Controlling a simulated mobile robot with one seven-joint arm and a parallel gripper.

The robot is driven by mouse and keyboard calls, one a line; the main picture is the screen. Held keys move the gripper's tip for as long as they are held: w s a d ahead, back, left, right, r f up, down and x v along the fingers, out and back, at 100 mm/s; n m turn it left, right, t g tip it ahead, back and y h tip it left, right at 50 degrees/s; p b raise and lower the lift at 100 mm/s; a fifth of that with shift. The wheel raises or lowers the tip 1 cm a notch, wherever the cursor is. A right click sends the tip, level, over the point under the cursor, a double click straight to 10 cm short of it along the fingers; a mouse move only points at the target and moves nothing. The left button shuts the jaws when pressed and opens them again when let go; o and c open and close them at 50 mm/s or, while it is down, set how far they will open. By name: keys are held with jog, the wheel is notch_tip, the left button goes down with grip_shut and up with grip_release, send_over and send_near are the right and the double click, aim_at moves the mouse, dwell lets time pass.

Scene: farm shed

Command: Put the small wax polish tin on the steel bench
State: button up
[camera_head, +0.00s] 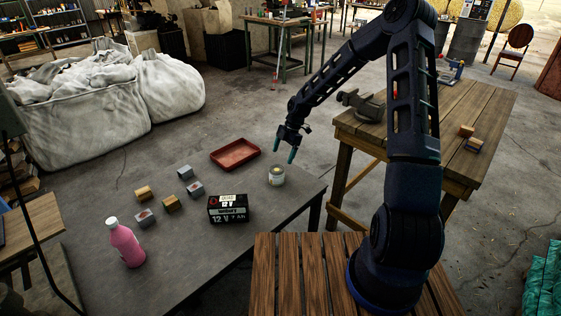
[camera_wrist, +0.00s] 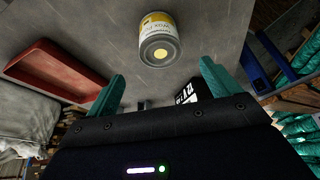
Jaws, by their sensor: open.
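The small wax polish tin (camera_head: 277,176) stands upright near the far right corner of a grey bench (camera_head: 290,208), which looks like the steel bench. It has a pale label and a yellow band. In the wrist view the tin (camera_wrist: 158,42) shows ahead of my fingers, near the top centre, with a yellow spot on its end. My gripper (camera_head: 284,151) is above and a little beyond the tin, apart from it. Its two teal fingers are spread in the wrist view (camera_wrist: 164,80), with nothing between them.
A red tray (camera_head: 235,153) lies left of the tin. A black battery box (camera_head: 228,208), several small blocks (camera_head: 169,203) and a pink bottle (camera_head: 126,243) stand on the same bench. A wooden workbench (camera_head: 490,110) with a vise (camera_head: 362,105) stands to the right.

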jog(key=s+d+r+m+t+h, duration=0.1)
jog(key=s+d+r+m, duration=0.3)
jog(key=d+r, duration=0.3)
jog(key=s+d+r+m+t+h, duration=0.2)
jog(key=s+d+r+m, duration=0.25)
jog(key=r, duration=0.55)
jog(key=s+d+r+m+t+h, duration=0.1)
jog(key=s+d+r+m, duration=0.25)
jog(key=d+r, duration=0.35)
jog(key=s+d+r+m+t, duration=0.1)
jog(key=s+d+r+m, duration=0.1)
jog(key=s, duration=0.4)
jog(key=s+d+r+m+t, duration=0.1)
jog(key=s+d+r+m, duration=0.2)
jog(key=s+r+m, duration=0.2)
jog(key=s+d+r+m+t, duration=0.1)
jog(key=s+d+r+m, duration=0.2)
jog(key=s+m, duration=0.3)
jog(key=s+r, duration=0.1)
jog(key=s, duration=0.2)
jog(key=shift+s, duration=0.25)
